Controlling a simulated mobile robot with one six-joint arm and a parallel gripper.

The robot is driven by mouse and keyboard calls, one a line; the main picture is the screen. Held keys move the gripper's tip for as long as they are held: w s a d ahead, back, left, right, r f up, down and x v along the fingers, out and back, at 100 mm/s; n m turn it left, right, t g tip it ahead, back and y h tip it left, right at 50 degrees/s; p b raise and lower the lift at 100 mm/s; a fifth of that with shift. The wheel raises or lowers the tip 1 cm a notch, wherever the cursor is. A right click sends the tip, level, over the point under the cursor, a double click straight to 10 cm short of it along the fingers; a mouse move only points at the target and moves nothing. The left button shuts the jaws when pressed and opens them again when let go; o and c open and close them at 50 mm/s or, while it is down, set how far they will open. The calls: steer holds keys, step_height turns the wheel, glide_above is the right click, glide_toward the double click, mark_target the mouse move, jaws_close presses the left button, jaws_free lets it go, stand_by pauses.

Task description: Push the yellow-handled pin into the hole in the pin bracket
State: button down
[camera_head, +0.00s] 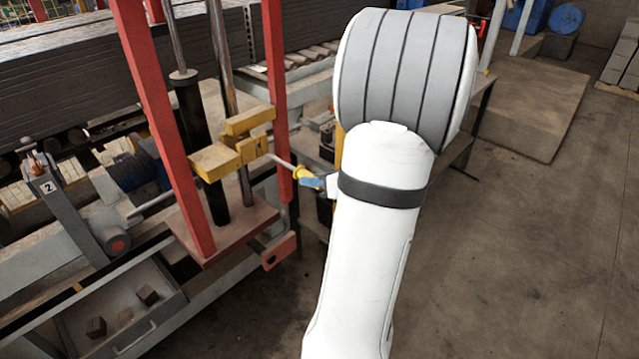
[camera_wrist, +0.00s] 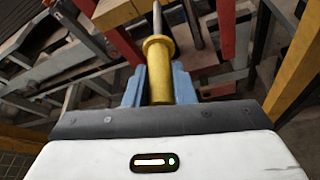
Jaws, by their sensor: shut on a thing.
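The pin has a yellow handle (camera_head: 302,173) with a collar and a thin grey shaft (camera_head: 282,162). My gripper (camera_head: 316,182) is shut on the handle; its blue fingers sit on both sides of the handle in the wrist view (camera_wrist: 158,85). The shaft points away from my gripper, up and left in the head view, towards the yellow pin bracket (camera_head: 214,162) on the red frame. The shaft's tip appears close to the bracket's right side; I cannot tell whether it touches. Part of a yellow block (camera_wrist: 115,12) shows left of the shaft (camera_wrist: 158,18). The hole is not visible.
Red uprights (camera_head: 160,120) and (camera_head: 275,80) stand on either side of the bracket. A metal drawer (camera_head: 120,310) with small blocks is at lower left. A yellow bar (camera_wrist: 295,65) is at the right of the wrist view. Open floor (camera_head: 530,250) lies to the right.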

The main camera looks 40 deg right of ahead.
mark_target(307, 172)
steer(key=shift+w, duration=1.5)
steer(key=shift+w+a, duration=0.1)
steer(key=shift+w, duration=0.25)
steer(key=shift+w+a+b, duration=0.15)
steer(key=shift+w+b, duration=0.05)
steer(key=shift+w, duration=1.7)
steer(key=shift+w+a+b, duration=0.15)
steer(key=shift+w+a, duration=0.05)
steer(key=shift+w, duration=1.7)
steer(key=shift+w+a+b, duration=0.15)
steer(key=shift+w+b, duration=0.05)
steer(key=shift+w, duration=1.7)
